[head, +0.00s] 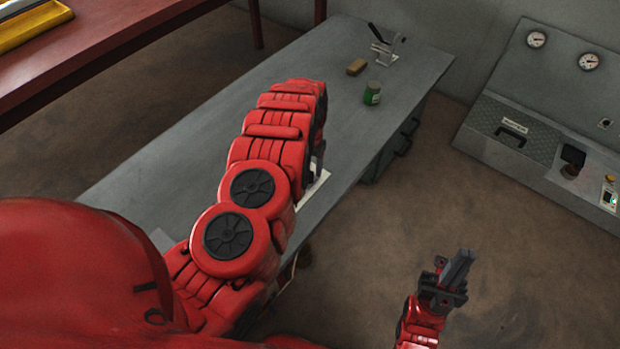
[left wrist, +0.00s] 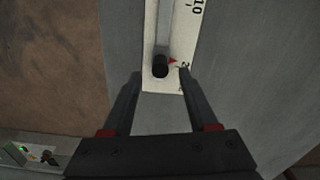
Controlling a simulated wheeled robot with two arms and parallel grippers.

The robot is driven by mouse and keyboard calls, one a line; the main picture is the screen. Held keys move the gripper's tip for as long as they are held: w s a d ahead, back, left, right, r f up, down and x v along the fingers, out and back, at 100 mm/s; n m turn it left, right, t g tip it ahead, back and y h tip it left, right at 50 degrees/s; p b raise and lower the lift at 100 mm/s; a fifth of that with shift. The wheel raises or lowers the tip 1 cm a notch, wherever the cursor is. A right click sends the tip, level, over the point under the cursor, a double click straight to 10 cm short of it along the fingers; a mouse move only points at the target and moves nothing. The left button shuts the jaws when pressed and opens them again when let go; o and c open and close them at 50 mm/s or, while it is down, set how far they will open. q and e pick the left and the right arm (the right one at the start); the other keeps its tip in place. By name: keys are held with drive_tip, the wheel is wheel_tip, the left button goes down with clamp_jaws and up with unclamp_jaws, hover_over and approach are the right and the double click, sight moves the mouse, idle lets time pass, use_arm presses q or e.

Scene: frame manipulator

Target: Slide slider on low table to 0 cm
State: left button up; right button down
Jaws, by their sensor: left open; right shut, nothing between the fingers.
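The slider on the low table (head: 330,110) is a white scale plate (left wrist: 187,40) with a black knob (left wrist: 160,67) and a small red pointer (left wrist: 172,61). In the left wrist view the knob sits near the plate's lower end, with the "10" mark farther up. My left gripper (left wrist: 160,77) is open, one finger on each side of the plate's end, with the knob just ahead between the fingertips. I cannot tell whether they touch. In the head view my left arm hides most of the plate (head: 314,186). My right gripper (head: 458,268) is shut and empty above the floor.
A green can (head: 372,93), a tan block (head: 356,67) and a metal clamp-like device (head: 388,46) stand toward the table's far end. A grey control console (head: 540,140) is at the right. A red table (head: 100,55) is at upper left. Floor between table and console is clear.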

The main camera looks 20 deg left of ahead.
sight(310, 177)
use_arm(q)
wheel_tip(310, 177, down, 6)
drive_tip(key=shift+r+b, duration=0.1)
drive_tip(key=shift+b, duration=0.4)
clamp_jaws()
idle(1.2)
